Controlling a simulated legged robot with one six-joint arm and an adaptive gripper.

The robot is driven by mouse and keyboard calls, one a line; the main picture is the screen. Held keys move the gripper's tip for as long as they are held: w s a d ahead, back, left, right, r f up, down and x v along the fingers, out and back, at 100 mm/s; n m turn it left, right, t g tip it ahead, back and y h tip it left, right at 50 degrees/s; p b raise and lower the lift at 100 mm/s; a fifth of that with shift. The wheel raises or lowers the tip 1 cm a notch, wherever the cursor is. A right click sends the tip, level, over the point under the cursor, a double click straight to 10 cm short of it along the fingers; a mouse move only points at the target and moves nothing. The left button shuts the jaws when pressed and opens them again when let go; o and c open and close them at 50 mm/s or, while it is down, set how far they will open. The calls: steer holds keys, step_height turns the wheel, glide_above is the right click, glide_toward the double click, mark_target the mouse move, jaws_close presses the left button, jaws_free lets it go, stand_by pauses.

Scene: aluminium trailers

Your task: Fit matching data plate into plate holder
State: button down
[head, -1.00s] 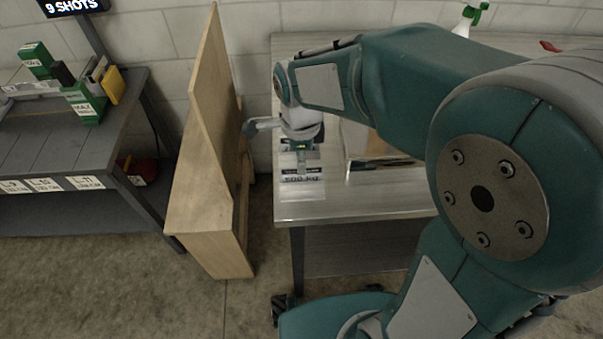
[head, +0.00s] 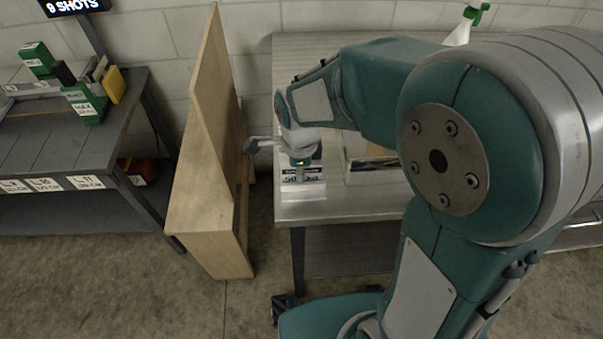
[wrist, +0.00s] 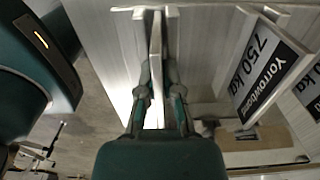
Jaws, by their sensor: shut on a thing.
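My gripper (head: 302,164) is low over the left front part of the metal table. It is shut on a data plate (head: 303,176) with a dark band and a weight marking too small to read surely. In the wrist view the held plate (wrist: 155,60) is edge-on between the fingers of my gripper (wrist: 157,95). Its far end is near a pale crosspiece (wrist: 140,11); I cannot tell whether they touch or whether this is the plate holder. Another plate (wrist: 262,65), marked 750 kg, leans to the right, apart from the fingers.
A pale box-like rack (head: 365,172) stands on the table (head: 345,207) right of my gripper. A tall wooden panel (head: 215,150) stands close to the table's left side. A grey workbench (head: 70,140) with green boxes is farther left. A spray bottle (head: 467,25) stands at the back.

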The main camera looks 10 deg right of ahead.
steer(key=shift+r, duration=0.3)
steer(key=r, duration=0.3)
steer(key=shift+s+d+r, duration=0.15)
steer(key=shift+s+d, duration=0.05)
steer(key=shift+d, duration=0.05)
steer(key=s+d+r, duration=0.9)
steer(key=d, duration=0.1)
